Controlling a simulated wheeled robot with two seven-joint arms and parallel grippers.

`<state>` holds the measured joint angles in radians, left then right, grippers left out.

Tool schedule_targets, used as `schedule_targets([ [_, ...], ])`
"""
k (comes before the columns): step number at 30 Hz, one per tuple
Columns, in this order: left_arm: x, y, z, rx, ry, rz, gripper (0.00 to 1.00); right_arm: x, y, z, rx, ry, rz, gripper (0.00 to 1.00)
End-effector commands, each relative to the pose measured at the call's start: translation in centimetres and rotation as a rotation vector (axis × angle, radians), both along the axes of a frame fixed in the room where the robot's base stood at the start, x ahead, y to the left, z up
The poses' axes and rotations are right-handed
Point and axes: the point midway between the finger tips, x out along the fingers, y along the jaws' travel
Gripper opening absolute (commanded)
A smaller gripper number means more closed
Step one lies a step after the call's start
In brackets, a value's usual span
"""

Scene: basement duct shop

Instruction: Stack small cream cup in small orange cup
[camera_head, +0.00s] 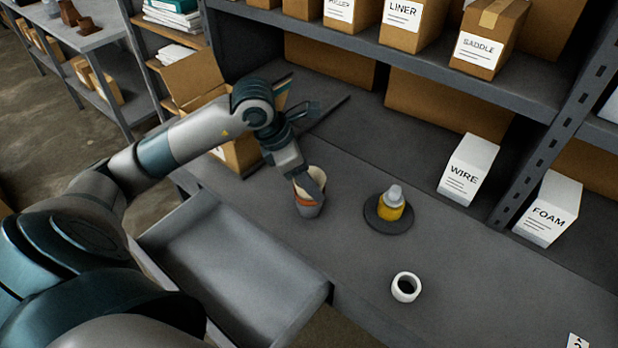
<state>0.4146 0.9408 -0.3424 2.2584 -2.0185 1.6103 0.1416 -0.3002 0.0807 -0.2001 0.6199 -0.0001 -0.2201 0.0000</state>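A small cream cup (317,174) shows its pale rim at my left gripper, near the middle of the workbench. An orange band of the small orange cup (305,202) shows directly below it, with a greyish lower part under the band. The two overlap and look nested, but how deep the cream cup sits is hidden. My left gripper (308,186) reaches down over the cups, with a grey finger across the near side of the cream one. Its other finger is not clear, so I cannot tell whether it is closed on the wall. My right gripper is out of view.
A yellow bottle with a grey top (391,204) stands on a dark round disc right of the cups. A white ring-shaped object (406,287) lies nearer. An open drawer (235,270) juts from the bench front. White WIRE (467,170) and FOAM (547,208) boxes stand behind.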

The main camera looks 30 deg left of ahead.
Motion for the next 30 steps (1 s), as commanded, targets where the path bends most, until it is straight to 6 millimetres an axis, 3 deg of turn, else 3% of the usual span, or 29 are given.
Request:
schedule_targets([
  [13, -0.20, 0.11, -1.10, 0.005, 0.011, 0.001, 0.30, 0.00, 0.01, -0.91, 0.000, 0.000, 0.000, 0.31],
  [14, -0.21, 0.11, -1.12, 0.005, 0.011, 0.001, 0.61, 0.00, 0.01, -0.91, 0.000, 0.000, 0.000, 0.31],
  [16, -0.19, 0.09, -1.08, 0.005, 0.010, 0.001, 0.74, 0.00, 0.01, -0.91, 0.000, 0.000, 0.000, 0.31],
  [30, -0.09, 0.05, -0.39, 0.002, 0.005, 0.001, 0.74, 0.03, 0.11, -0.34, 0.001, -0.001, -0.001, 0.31],
])
